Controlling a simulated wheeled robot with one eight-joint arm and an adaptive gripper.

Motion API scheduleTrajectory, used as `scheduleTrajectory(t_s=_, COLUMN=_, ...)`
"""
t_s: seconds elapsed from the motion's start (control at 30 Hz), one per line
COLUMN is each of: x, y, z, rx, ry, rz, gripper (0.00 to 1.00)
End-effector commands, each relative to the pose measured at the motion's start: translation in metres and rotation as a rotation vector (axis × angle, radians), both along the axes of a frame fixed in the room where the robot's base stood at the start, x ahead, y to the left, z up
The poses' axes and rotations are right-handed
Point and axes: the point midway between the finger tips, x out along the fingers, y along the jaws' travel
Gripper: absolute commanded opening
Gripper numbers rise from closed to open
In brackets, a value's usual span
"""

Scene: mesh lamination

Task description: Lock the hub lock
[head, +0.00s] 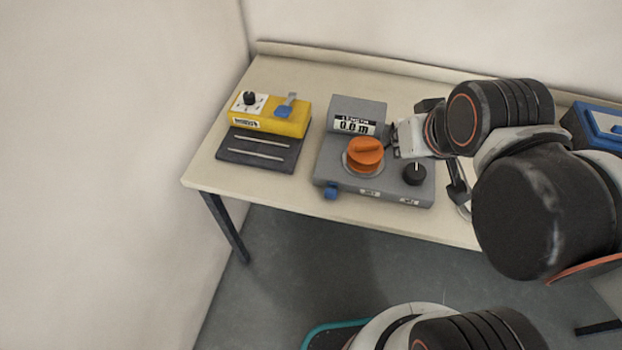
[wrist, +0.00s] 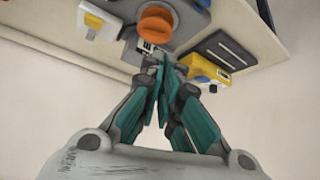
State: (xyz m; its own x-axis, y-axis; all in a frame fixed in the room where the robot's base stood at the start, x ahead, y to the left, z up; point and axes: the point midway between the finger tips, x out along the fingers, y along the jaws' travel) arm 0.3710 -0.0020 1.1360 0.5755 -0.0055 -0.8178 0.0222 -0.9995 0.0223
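A grey unit (head: 330,180) stands on the table with a 0.0 m display (head: 352,126) at its back. An orange knob (head: 366,152) with a raised grip bar is on its top, and it also shows at the top of the wrist view (wrist: 157,20). A black dial (head: 414,174) is to its right and a blue knob (head: 331,192) is at the front left. None carries a readable hub lock label. My gripper (wrist: 168,66) has its teal fingers together, with nothing seen between them. It is by the display, apart from the orange knob in the wrist view.
A yellow unit (head: 290,122) with a black knob and blue lever stands at left behind a dark slotted plate (head: 258,151). A blue and white box (head: 601,124) is at the far right, partly behind my arm. A raised strip runs along the table's back edge.

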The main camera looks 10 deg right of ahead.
Motion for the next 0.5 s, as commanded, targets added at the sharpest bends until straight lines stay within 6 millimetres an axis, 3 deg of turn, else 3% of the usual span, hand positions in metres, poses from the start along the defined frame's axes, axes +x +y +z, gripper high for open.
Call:
scheduleTrajectory(t_s=0.27, x=0.017, y=-0.007, z=0.007, rx=-0.149, ry=0.029, rz=0.142, gripper=0.00)
scheduleTrajectory(t_s=0.5, x=0.044, y=-0.017, z=0.013, rx=-0.376, ry=0.088, rz=0.368, gripper=0.00)
